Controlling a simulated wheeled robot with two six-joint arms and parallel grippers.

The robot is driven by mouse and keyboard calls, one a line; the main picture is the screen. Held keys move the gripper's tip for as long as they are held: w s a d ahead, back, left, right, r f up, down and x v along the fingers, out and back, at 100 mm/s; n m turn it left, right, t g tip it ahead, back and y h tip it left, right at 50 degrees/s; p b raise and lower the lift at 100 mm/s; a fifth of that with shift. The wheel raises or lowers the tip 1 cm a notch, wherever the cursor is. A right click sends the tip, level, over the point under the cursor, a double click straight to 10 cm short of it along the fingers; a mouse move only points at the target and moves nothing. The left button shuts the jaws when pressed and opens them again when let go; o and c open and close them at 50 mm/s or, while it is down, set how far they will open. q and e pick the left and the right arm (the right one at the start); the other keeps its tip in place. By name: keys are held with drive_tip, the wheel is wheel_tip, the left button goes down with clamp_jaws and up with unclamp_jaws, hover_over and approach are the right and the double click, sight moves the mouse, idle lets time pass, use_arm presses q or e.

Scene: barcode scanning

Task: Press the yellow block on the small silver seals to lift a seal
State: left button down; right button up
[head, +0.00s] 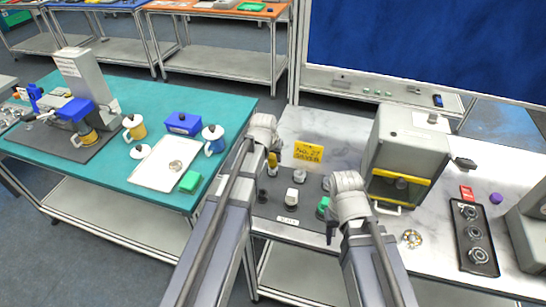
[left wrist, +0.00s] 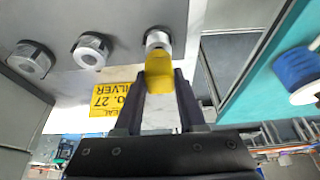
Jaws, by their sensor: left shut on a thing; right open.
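My left gripper (left wrist: 158,88) is shut on the yellow block (left wrist: 158,75); the block also shows in the head view (head: 272,160). The block's end is at a small silver seal (left wrist: 157,38) on the dark mat; I cannot tell whether they touch. Two more silver seals, a middle one (left wrist: 92,45) and an outer one (left wrist: 32,60), stand in the same row. A yellow sign (head: 309,152) reading "No. 27 SILVER" stands behind the row. My right gripper (head: 331,228) is open by the mat's right front, its fingers partly hidden by its wrist.
On the mat (head: 278,207) also stand a white-topped piece (head: 292,195) and a green piece (head: 323,204). A grey machine (head: 408,150) with a yellow bar stands to the right. A black tray (head: 474,238) holds round parts. The teal table (head: 150,95) is at left.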

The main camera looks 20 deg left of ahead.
use_arm(q)
drive_tip(key=shift+f+b, duration=0.7)
use_arm(e)
drive_tip(key=shift+f, duration=0.7)
use_arm(q)
drive_tip(key=shift+s, duration=0.1)
idle(1.3)
drive_tip(key=shift+r, duration=0.1)
use_arm(e)
drive_tip(key=shift+r, duration=0.1)
use_arm(q)
drive_tip(key=shift+r+p, duration=3.4)
drive_tip(key=shift+p, duration=0.1)
use_arm(e)
wheel_tip(320, 180, up, 7)
use_arm(q)
drive_tip(key=shift+d, duration=0.1)
